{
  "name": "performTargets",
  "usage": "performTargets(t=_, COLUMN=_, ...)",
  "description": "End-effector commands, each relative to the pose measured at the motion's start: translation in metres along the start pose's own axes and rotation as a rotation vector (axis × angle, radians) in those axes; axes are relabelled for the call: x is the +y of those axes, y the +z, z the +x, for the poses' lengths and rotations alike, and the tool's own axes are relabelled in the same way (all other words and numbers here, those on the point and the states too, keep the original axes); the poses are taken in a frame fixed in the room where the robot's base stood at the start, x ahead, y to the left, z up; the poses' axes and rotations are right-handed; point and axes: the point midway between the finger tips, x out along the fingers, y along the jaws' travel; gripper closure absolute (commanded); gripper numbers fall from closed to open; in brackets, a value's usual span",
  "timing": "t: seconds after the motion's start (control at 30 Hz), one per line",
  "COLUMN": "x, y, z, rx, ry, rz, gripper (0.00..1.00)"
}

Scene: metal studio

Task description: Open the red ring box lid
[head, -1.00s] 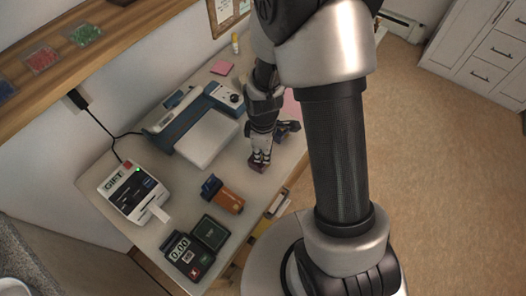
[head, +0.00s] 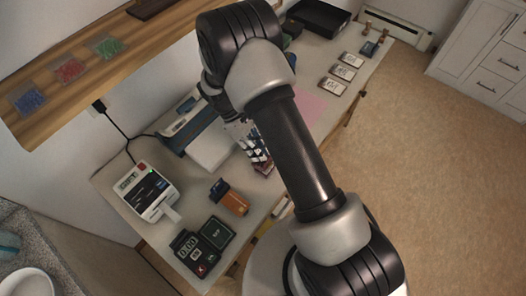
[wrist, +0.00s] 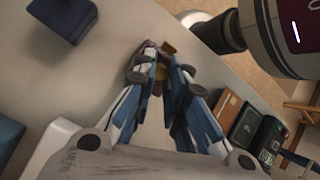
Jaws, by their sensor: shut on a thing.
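The red ring box (wrist: 150,46) shows as a small dark red shape at my fingertips in the wrist view, with a small gold-brown piece beside it. In the head view only a bit of dark red (head: 264,169) shows under the fingers. My gripper (wrist: 160,72) is shut on the red ring box, its blue and white fingers reaching down from a tilted wrist; it also shows in the head view (head: 258,155). The fingers hide much of the box, so I cannot tell how far the lid stands open.
A dark blue box (wrist: 64,18) stands near on the table. An orange-brown box (head: 229,197), a payment terminal (head: 188,250) and a gift printer (head: 148,190) stand at the front left. A blue-and-white machine (head: 208,146) is behind. White cards (head: 342,72) lie at the far right.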

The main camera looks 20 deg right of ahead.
Motion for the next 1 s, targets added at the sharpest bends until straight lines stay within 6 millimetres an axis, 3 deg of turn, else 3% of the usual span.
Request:
performTargets(t=0.5, x=0.012, y=-0.030, z=-0.004, rx=-0.358, ry=-0.149, rz=0.000, gripper=1.00)
performTargets(t=1.0, x=0.014, y=-0.033, z=-0.010, rx=-0.451, ry=-0.189, rz=-0.002, gripper=1.00)
